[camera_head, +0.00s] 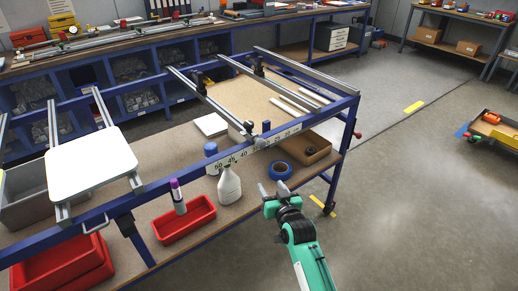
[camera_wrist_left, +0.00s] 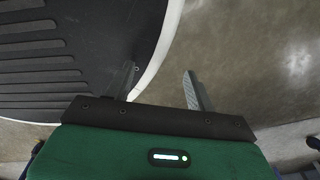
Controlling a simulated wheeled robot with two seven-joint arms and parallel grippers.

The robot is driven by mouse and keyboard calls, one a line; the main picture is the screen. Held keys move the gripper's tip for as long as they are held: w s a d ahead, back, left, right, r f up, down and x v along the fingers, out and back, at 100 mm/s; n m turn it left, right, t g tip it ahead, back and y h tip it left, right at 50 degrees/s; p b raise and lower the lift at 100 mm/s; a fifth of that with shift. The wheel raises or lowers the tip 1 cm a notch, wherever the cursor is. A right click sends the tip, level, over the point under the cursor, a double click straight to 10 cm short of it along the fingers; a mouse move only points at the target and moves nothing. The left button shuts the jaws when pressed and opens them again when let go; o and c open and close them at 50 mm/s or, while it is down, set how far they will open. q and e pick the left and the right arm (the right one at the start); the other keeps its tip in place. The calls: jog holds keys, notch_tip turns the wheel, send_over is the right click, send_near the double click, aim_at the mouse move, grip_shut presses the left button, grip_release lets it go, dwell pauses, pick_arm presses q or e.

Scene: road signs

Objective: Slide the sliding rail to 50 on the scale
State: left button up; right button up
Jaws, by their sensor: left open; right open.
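A sliding rail (camera_head: 208,98) spans the blue frame from back to front. Its front end has a dark clamp (camera_head: 249,129) on the front beam, above the scale (camera_head: 241,154), around the 35 to 40 marks; the exact reading is too small to tell. My right gripper (camera_head: 273,189) is open and empty, in front of the frame and below the scale, apart from the rail. My left gripper (camera_wrist_left: 162,88) is open and empty in the left wrist view, over the floor and my base; it is outside the head view.
A white board (camera_head: 92,162) lies on the frame at left.

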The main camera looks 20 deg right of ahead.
jog(key=t, duration=0.2)
send_near(262, 147)
jog(key=s, duration=0.2)
jog(key=w, duration=0.6)
jog(key=w+p, duration=0.1)
jog(key=w, duration=0.6)
jog(key=shift+a+r, duration=0.2)
jog(key=shift+r, duration=0.05)
jog(key=shift+w, duration=0.15)
jog(key=shift+c, duration=0.6)
grip_shut()
pick_arm(q)
jog(key=shift+s+a+r, duration=0.25)
jog(key=shift+s, duration=0.15)
